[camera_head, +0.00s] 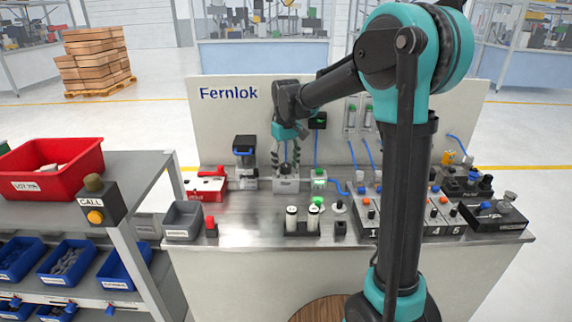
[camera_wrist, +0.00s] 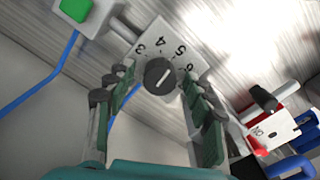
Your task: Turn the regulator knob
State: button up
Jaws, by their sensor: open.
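The regulator knob (camera_wrist: 160,75) is a dark round dial with a pale pointer line. It sits on a light plate (camera_wrist: 185,55) printed with numbers, in the middle of the wrist view. My gripper (camera_wrist: 155,84) is open, with one finger on each side of the knob. Gaps show between the fingers and the knob, and nothing is held. In the head view, my gripper (camera_head: 286,162) points down just above the pale regulator block (camera_head: 286,185) on the bench; the knob itself is too small to make out there.
A box with a green button (camera_wrist: 75,9) stands beside the regulator, joined to a blue hose (camera_wrist: 40,88). A red and white device (camera_head: 207,185) is on its left. Two white cylinders in a black holder (camera_head: 302,228) stand in front. The upright Fernlok panel (camera_head: 235,120) closes the back.

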aim_at(286, 165)
notch_tip(286, 165, up, 12)
dwell(0.6)
